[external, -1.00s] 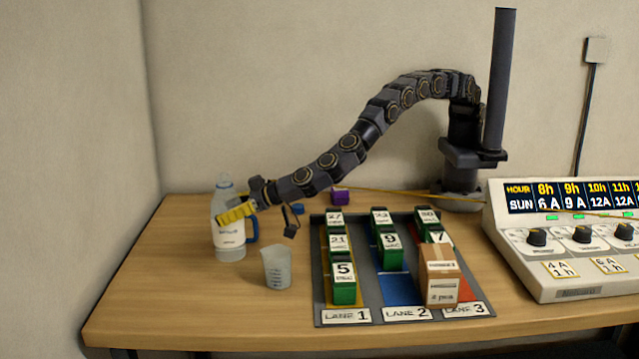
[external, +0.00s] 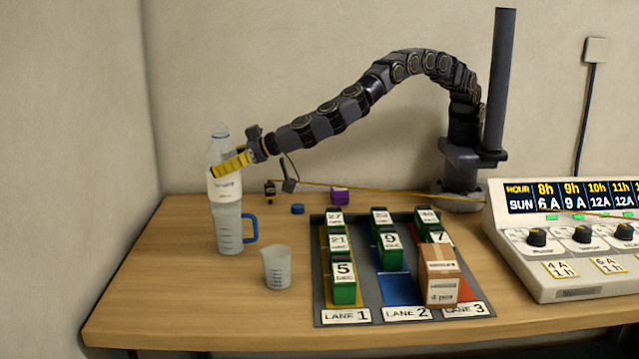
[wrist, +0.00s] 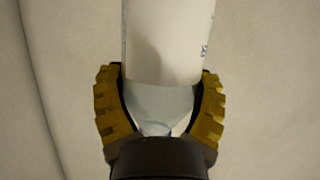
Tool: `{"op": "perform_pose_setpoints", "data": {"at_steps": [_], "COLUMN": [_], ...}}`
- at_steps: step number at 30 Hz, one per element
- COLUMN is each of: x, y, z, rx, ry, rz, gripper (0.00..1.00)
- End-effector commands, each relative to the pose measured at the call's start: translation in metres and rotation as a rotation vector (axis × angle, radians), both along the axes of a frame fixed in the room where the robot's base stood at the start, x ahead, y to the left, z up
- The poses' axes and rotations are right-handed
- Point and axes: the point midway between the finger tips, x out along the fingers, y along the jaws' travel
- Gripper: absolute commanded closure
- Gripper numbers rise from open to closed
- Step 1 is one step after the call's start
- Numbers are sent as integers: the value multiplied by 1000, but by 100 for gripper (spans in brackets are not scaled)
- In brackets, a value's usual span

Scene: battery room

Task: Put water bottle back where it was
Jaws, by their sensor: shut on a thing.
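The water bottle (external: 217,150), clear with a white label, is upright at the left side of the table. The wrist view also shows the bottle (wrist: 165,45) between both fingers (wrist: 160,100). The bottle's lower end appears just above or at the rim of a clear jug (external: 230,236) with a blue handle. I cannot tell whether the bottle's base is inside the jug, above it or behind it.
A small graduated beaker (external: 277,268) stands right of the jug. A lane tray (external: 398,293) with several numbered green blocks and a carton (external: 440,275) is at the middle. A blue cap (external: 298,209) and purple box (external: 340,196) lie behind. The table's front left is clear.

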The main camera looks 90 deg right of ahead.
Motion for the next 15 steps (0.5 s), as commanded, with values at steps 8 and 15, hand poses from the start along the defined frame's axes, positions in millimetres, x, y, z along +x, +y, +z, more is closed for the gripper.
{"op": "perform_pose_setpoints", "data": {"at_steps": [8, 15], "x": [0, 3], "y": [1, -23], "z": [36, 37], "rx": [3, -1], "ry": [-5, -1], "rz": [2, -46], "gripper": [64, 64]}}
